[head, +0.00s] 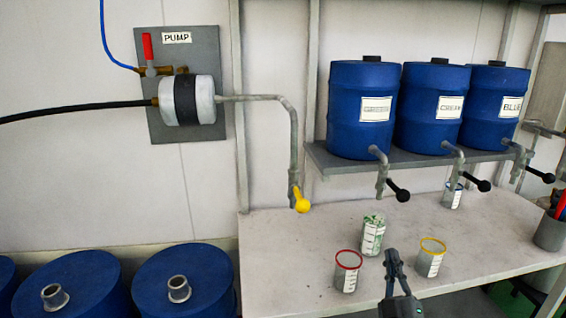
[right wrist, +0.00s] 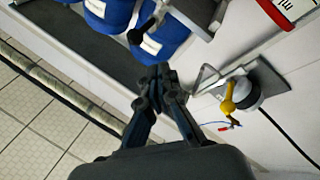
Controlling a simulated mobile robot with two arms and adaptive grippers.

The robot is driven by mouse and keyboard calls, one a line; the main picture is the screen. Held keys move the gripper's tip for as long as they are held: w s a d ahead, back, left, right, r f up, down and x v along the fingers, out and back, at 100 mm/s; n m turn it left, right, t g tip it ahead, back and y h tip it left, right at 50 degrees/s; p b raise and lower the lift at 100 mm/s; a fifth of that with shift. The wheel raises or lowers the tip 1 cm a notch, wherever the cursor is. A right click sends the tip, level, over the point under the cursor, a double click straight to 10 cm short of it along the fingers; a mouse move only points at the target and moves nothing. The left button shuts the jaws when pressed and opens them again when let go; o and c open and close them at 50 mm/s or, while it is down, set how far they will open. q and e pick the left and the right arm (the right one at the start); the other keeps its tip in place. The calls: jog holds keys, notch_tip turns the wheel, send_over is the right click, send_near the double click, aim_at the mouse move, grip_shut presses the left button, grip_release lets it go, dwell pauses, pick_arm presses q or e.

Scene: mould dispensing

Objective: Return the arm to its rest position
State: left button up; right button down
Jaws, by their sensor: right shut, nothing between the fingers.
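My left gripper is in neither view.
On the pale table (head: 290,250) stand a red-rimmed beaker (head: 347,275), a yellow-rimmed beaker (head: 430,262), a beaker with greenish contents (head: 372,238) and a blue-rimmed beaker (head: 452,197). Blue drums (head: 362,115) with black-handled taps sit above. A yellow-tipped pump pipe (head: 292,150) hangs left.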

jog(key=s+a+f+m+g+y, duration=0.1)
jog(key=s+f+m+g, duration=0.1)
jog(key=s+f+g, duration=0.5)
jog(key=s+a+f+m+g+y, duration=0.15)
jog(key=s+f+g, duration=0.3)
jog(key=f, duration=0.45)
jog(key=s+a+f+m+g+y, duration=0.1)
jog(key=s+a+f+g, duration=0.15)
jog(key=s, duration=0.35)
jog(key=s+a+f+g, duration=0.1)
jog(key=s+g, duration=0.2)
jog(key=s, duration=0.4)
jog(key=s+a+f+m+g+y, duration=0.1)
jog(key=s+a+f+g, duration=0.1)
jog(key=s, duration=0.4)
jog(key=s+f+g+p, duration=0.2)
jog(key=s+f+p, duration=0.1)
jog(key=f, duration=2.3)
jog(key=s+d+f+p, duration=0.1)
jog(key=s+d+f, duration=0.1)
jog(key=s+f, duration=1)
jog(key=s+n, duration=0.1)
jog(key=s, duration=0.3)
jog(key=shift+d+f+g, duration=0.2)
jog(key=shift+d+g, duration=0.2)
